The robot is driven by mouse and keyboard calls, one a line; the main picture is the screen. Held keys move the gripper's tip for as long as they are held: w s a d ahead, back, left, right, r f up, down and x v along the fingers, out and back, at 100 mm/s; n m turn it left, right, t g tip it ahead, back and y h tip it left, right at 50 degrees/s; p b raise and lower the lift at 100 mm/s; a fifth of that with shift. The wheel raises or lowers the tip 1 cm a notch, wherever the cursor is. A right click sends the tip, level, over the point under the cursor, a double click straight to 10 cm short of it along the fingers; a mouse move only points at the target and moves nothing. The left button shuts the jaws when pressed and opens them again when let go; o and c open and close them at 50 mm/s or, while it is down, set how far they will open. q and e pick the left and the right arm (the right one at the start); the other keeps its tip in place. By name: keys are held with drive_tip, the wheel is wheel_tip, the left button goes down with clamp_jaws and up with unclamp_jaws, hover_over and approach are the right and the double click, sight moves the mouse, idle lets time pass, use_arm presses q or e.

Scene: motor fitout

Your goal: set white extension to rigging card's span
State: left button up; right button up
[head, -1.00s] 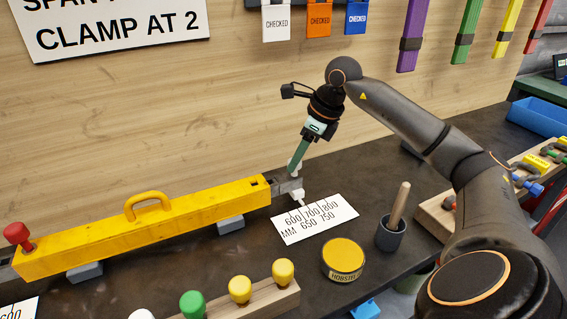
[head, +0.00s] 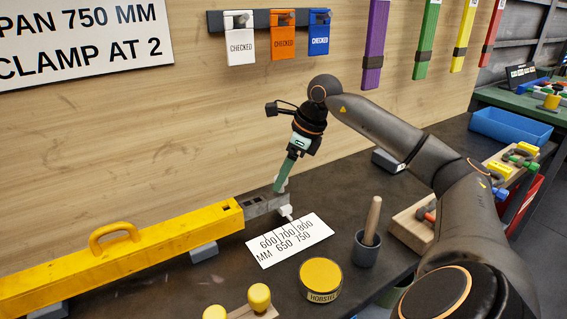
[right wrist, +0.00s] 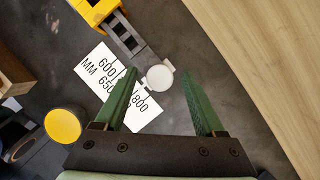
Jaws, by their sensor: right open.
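The white extension is a grey slotted bar (head: 265,203) with a white end piece (head: 286,211), sticking out of the right end of the yellow beam (head: 150,252). Its white round knob (right wrist: 158,77) shows in the right wrist view. My right gripper (head: 279,188) reaches down at the knob; its green fingers are open, one on each side of it in the wrist view. The scale plate (head: 290,240), marked 600 to 800 MM, lies by the white end; the exact reading is unclear. The rigging card (head: 85,40), partly cut off, reads "PAN 750 MM" and "CLAMP AT 2". My left gripper is out of view.
A yellow tin (head: 320,280) and a grey cup (head: 366,250) with a wooden stick stand right of the plate. Yellow knobs (head: 259,297) stand on a wooden block in front. White, orange and blue "CHECKED" tags (head: 283,42) hang on the wall behind.

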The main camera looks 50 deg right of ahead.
drive_tip(key=shift+r, duration=0.1)
use_arm(q)
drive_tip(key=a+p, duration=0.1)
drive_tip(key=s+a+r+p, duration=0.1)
drive_tip(key=p, duration=0.1)
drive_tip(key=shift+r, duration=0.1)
use_arm(e)
drive_tip(key=v, duration=1.2)
drive_tip(key=shift+r, duration=0.15)
drive_tip(key=shift+s+d, duration=0.1)
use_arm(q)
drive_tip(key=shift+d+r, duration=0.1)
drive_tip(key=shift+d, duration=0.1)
